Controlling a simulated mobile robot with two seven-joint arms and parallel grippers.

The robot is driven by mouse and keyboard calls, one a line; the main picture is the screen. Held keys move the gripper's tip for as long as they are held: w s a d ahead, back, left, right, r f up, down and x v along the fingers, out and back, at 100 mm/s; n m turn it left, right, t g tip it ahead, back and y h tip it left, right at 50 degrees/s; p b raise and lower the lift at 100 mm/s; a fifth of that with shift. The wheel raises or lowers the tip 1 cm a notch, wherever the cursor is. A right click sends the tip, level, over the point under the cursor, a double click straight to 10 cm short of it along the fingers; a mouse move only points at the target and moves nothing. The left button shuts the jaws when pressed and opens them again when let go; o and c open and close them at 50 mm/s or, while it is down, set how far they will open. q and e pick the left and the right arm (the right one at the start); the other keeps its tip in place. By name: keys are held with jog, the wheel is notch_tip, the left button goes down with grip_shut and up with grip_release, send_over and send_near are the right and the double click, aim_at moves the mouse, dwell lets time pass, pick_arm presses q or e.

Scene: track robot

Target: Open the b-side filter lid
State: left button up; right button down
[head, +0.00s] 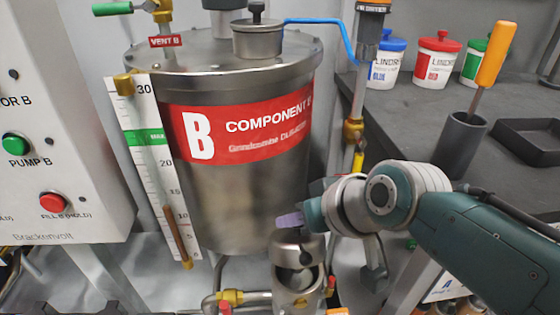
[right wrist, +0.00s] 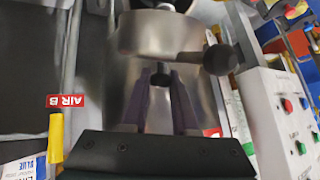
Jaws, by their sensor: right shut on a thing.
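The b-side filter (head: 298,298) is a small steel cylinder below the B tank. A dark opening shows at its top. A steel lid piece (head: 297,240) with a black ball is just above that opening and appears raised; its exact angle is hard to tell. My right gripper (head: 290,221) reaches in from the right, its purple fingers at the lid. In the right wrist view the purple fingers (right wrist: 160,100) close around a small dark knob (right wrist: 160,76) beneath a round steel part (right wrist: 160,35) with a black ball (right wrist: 218,60). My left gripper is not in view.
The steel B tank (head: 250,200) stands behind, with a level scale (head: 147,130) on its left. A control panel (head: 60,120) is at the left. A dark bench (head: 430,105) at the right holds paint tubs and a cup (head: 458,145) with an orange-handled tool.

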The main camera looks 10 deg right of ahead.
jog(key=c, duration=1.2)
grip_release()
jog(key=shift+w, duration=0.1)
jog(key=o, duration=0.4)
jog(key=shift+w, duration=0.1)
jog(key=shift+c, duration=0.2)
jog(key=shift+o, duration=0.8)
jog(key=shift+d+r, duration=0.1)
jog(key=shift+r, duration=0.15)
jog(key=p+v, duration=0.6)
jog(key=v, duration=0.3)
jog(key=shift+s+r, duration=0.15)
jog(key=shift+s, duration=0.15)
jog(key=shift+d, duration=0.1)
